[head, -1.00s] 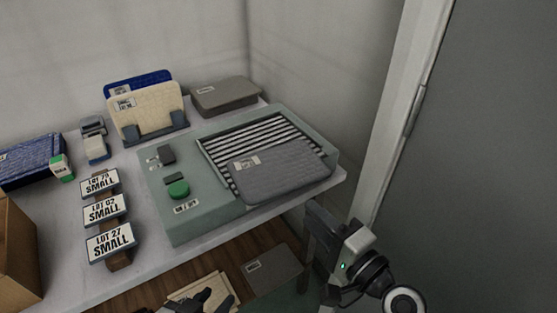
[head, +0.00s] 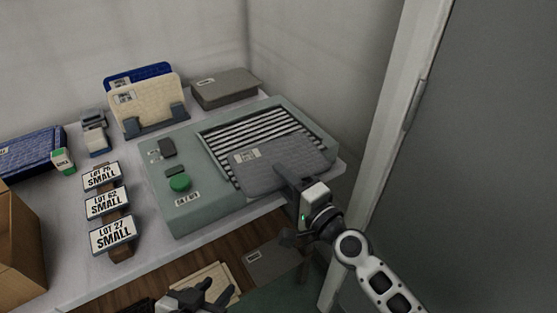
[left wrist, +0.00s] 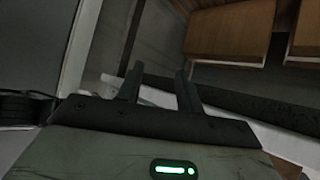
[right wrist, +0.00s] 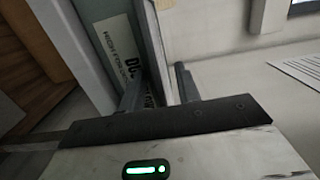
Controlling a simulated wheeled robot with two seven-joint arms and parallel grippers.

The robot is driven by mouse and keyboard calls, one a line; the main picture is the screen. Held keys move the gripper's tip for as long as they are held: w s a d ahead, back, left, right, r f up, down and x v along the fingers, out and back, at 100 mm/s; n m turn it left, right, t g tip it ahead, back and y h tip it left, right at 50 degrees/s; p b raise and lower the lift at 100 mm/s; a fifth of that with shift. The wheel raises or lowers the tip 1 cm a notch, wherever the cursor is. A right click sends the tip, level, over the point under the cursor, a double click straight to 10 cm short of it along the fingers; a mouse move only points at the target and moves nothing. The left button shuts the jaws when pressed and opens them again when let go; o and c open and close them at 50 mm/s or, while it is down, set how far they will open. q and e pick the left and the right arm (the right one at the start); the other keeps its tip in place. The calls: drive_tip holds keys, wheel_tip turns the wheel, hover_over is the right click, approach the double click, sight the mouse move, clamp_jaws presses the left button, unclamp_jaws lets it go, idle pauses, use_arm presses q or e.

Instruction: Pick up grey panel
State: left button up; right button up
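A grey panel (head: 262,160) with a white label lies on the slatted bed of a green machine (head: 190,210), its front right corner reaching over the machine's edge. My right gripper (head: 283,204) is at the panel's front edge, one finger over the edge and the other lower down. In the right wrist view a slab edge (right wrist: 152,40) runs into the gap between its parted fingers (right wrist: 158,90); contact cannot be told. My left gripper (head: 212,292) is low at the front, its fingers (left wrist: 158,85) apart and empty.
Another grey slab (head: 225,88) lies at the back. A rack (head: 150,122) holds a cream and a blue panel. Lot signs (head: 110,235) and a cardboard box (head: 18,245) stand left. A grey panel (head: 270,265) lies below the table. A wall post (head: 385,150) stands close on the right.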

clamp_jaws()
